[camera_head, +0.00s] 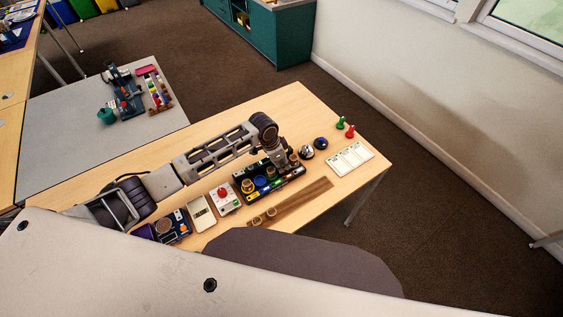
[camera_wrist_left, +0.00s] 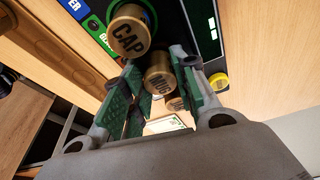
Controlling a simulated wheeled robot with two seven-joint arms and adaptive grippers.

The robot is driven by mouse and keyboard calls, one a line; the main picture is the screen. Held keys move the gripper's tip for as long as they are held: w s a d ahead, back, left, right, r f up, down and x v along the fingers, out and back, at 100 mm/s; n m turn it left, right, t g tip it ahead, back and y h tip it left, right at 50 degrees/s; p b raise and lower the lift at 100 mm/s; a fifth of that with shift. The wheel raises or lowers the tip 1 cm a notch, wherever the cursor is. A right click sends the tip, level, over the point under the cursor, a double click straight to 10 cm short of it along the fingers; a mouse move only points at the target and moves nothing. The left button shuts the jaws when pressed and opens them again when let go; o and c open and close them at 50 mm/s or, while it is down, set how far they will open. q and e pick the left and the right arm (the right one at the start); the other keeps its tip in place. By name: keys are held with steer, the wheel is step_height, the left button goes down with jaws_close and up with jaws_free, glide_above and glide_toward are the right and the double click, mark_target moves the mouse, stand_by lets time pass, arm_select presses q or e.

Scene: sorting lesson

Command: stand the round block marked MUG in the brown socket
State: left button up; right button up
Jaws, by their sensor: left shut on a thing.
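The round block marked MUG (camera_wrist_left: 158,84) is tan with dark letters. In the left wrist view it sits between the green-padded fingers of my left gripper (camera_wrist_left: 160,78), which is shut on it. In the head view my left gripper (camera_head: 279,160) is over the far right part of the black sorting tray (camera_head: 282,190). A round block marked CAP (camera_wrist_left: 130,32) is just beyond the fingers, and another tan block (camera_wrist_left: 176,104) is partly hidden behind MUG. I cannot make out the brown socket; the gripper covers part of the tray. My right gripper is not in view.
A white box with a red knob (camera_head: 224,197) stands left of the tray. A bell (camera_head: 307,152), a white card (camera_head: 350,159) and red and green pawns (camera_head: 350,132) are to the right.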

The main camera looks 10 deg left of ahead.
arm_select(q)
steer(key=shift+f, duration=0.15)
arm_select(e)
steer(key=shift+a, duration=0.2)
arm_select(q)
steer(key=o, duration=0.5)
steer(key=shift+f, duration=0.1)
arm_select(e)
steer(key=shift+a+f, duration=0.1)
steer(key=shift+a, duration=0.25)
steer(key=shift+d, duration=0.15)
